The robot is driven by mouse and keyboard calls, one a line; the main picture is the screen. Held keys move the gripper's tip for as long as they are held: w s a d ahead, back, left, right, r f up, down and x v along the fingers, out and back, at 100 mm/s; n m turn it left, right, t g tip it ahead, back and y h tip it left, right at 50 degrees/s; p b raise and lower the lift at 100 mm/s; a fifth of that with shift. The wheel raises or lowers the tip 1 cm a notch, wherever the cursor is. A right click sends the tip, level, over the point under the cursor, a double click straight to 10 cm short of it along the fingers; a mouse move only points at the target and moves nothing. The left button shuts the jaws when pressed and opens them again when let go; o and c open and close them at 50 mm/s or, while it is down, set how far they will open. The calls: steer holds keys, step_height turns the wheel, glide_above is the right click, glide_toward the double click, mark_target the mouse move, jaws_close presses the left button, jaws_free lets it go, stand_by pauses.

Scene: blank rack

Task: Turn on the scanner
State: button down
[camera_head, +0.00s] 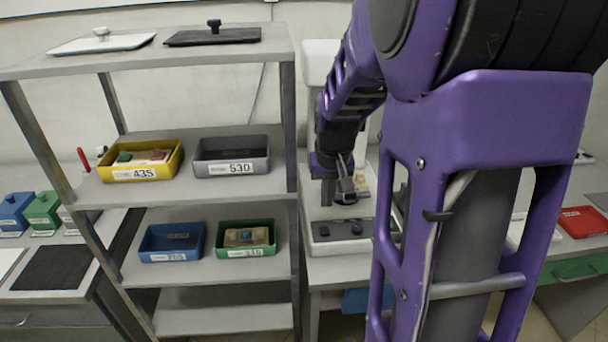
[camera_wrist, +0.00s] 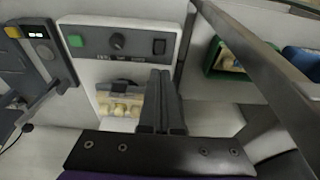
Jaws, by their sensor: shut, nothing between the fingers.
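The white scanner (camera_head: 320,62) stands right of the shelf rack, partly hidden behind my arm. Its front control panel (camera_wrist: 138,40) shows in the wrist view with a green button (camera_wrist: 75,41), a round dark knob (camera_wrist: 117,42) and a black rocker switch (camera_wrist: 159,46). Small labels under them are too blurred to read. My gripper (camera_wrist: 161,74) is shut and empty, its fingertips just below the panel, nearest the rocker switch. I cannot tell whether it touches the panel. In the head view my gripper (camera_head: 345,198) hangs over the scanner's base (camera_head: 322,248).
The grey rack (camera_head: 240,286) at left holds a yellow bin (camera_head: 112,174), a grey bin (camera_head: 202,168), a blue bin (camera_head: 160,255) and a green bin (camera_head: 226,252). Its post stands close right of my gripper in the wrist view. A grey device (camera_wrist: 40,52) is at left there.

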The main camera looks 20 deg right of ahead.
mark_target(325, 232)
steer(key=x, duration=0.5)
steer(key=s+b+x, duration=0.1)
steer(key=x, duration=0.1)
steer(key=shift+a+f, duration=0.2)
steer(key=shift+f, duration=0.7)
steer(key=shift+s+f+b, duration=0.2)
steer(key=shift+f+b, duration=0.1)
steer(key=shift+b, duration=0.1)
steer(key=shift+w, duration=0.1)
steer(key=shift+w+d+r, duration=0.15)
steer(key=shift+w+r, duration=0.1)
steer(key=shift+w, duration=0.4)
steer(key=shift+r+p, duration=0.15)
steer(key=shift+p, duration=0.25)
